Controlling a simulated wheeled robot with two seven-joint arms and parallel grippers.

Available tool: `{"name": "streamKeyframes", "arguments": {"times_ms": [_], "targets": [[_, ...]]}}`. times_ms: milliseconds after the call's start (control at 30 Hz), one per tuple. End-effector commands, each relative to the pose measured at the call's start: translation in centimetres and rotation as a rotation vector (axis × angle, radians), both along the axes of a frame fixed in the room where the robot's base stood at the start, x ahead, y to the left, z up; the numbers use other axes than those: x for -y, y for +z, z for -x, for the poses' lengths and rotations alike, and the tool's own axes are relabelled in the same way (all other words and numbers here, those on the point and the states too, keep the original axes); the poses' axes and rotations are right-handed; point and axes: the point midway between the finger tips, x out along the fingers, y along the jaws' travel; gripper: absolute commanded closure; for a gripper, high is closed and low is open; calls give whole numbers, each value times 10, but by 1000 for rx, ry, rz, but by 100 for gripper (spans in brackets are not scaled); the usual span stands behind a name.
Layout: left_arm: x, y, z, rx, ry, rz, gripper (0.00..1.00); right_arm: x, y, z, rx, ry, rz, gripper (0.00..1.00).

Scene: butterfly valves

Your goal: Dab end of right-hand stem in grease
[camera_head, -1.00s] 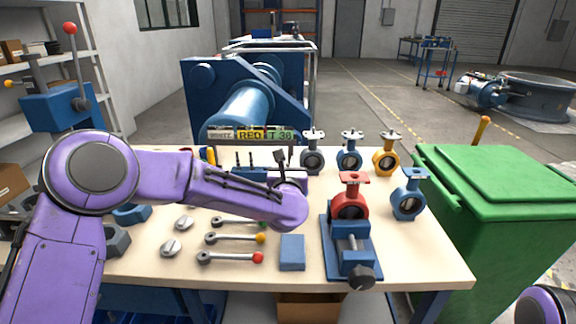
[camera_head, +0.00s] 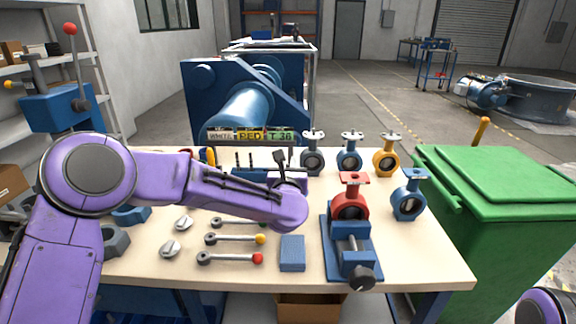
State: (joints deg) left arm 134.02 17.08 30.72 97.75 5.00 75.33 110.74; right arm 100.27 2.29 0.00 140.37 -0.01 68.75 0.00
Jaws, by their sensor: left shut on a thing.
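My left arm reaches in from the left over the workbench. Its gripper (camera_head: 287,168) is at the far side of the wrist, near the right end of a blue rack (camera_head: 240,174). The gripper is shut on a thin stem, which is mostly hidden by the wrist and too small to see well. Other dark stems (camera_head: 252,159) stand upright in the rack, left of the gripper. I cannot make out the grease. My right gripper is out of view.
A red valve (camera_head: 350,203) sits in a blue vise (camera_head: 352,259). Levers (camera_head: 231,259) and a blue block (camera_head: 292,254) lie in front. A green bin (camera_head: 510,200) stands right of the bench (camera_head: 425,262).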

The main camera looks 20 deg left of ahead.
Motion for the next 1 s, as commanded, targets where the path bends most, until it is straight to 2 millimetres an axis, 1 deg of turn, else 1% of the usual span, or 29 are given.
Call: {"name": "streamKeyframes", "arguments": {"times_ms": [67, 700, 833, 1000], "targets": [[0, 0, 0, -4, 0, 0, 100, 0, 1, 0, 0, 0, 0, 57], [0, 64, 0, 0, 0, 1, 100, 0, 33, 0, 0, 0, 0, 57], [0, 70, 0, -1, 0, 0, 100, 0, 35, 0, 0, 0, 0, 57], [0, 70, 0, -1, 0, -1, 100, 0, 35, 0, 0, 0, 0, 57]]}}
